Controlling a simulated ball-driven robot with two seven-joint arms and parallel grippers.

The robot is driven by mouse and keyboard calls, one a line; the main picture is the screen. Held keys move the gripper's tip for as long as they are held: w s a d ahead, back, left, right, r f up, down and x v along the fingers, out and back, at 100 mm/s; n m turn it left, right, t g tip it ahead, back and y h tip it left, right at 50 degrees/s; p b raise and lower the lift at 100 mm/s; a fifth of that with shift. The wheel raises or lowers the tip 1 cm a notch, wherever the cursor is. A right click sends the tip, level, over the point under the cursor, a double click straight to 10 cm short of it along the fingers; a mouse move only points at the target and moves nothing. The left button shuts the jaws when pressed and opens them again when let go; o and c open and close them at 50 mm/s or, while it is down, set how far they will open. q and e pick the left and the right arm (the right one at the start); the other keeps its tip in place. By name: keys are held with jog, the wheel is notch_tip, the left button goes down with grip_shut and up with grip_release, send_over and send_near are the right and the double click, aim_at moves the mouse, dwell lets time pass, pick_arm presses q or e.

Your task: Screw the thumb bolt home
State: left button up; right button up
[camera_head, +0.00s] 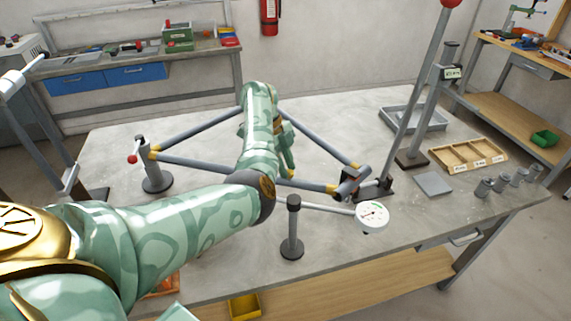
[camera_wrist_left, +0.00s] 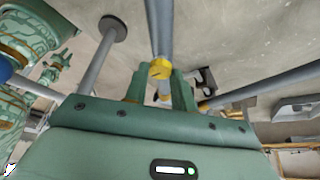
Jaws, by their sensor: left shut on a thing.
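My left gripper (camera_head: 287,160) is over the tube frame, mostly hidden behind my own forearm. In the left wrist view its two fingers (camera_wrist_left: 157,88) are closed in around a small part by a yellow tube end (camera_wrist_left: 160,68). The small part is in the place of the thumb bolt, but its shape is mostly hidden, and I cannot tell how deep it sits. The frame's grey tubes (camera_head: 205,164) have yellow ends. The far corner is hidden by my arm. My right gripper is not in view.
A post with a red-knobbed clamp (camera_head: 156,172) stands at the frame's left corner. A black clamp (camera_head: 350,185) is at the right corner. A white dial gauge (camera_head: 372,216) reaches out from a short post (camera_head: 292,230). A wooden tray (camera_head: 467,154) and grey cylinders (camera_head: 500,183) lie right.

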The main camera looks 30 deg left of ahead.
pick_arm(q)
jog(key=o, duration=1)
jog(key=shift+a+r, duration=0.1)
jog(key=p+v, duration=0.6)
jog(key=v, duration=1)
jog(key=shift+p, duration=0.35)
